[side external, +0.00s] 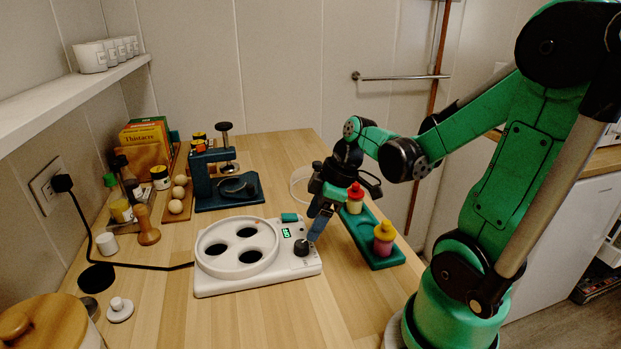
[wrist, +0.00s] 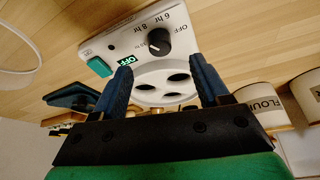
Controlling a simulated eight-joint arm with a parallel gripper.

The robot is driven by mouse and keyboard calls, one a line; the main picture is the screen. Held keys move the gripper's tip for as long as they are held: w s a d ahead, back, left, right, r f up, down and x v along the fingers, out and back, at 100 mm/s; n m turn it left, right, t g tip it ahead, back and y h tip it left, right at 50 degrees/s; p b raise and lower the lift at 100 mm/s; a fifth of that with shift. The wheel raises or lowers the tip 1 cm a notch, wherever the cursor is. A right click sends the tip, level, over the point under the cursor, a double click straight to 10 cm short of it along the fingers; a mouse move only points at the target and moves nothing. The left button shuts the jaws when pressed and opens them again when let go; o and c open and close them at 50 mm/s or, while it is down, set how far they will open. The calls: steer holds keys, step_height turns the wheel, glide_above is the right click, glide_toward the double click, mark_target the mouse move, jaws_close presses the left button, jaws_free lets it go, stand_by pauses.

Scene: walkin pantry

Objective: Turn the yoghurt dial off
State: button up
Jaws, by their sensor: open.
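The white yoghurt maker (side external: 215,285) sits on the wooden counter, with several dark round openings in its top. Its black dial (side external: 301,247) is at the right end of the panel; it also shows in the wrist view (wrist: 159,41), with small hour and OFF labels around it. A pale pointer mark shows on the dial, but its exact setting is hard to read. The small green display (wrist: 125,62) reads OFF, beside a green button (wrist: 99,67). My gripper (side external: 313,236) is open and empty, fingers pointing down just right of the dial and apart from it.
A green tray (side external: 378,262) with red-topped and yellow-topped bottles stands close right of my gripper. A blue press-like device (side external: 205,186) stands behind. A black cable (side external: 150,267) runs left to the wall socket. The counter in front of the yoghurt maker is clear.

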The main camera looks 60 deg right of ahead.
mark_target(302, 243)
steer(key=shift+x, duration=2.65)
jaws_close()
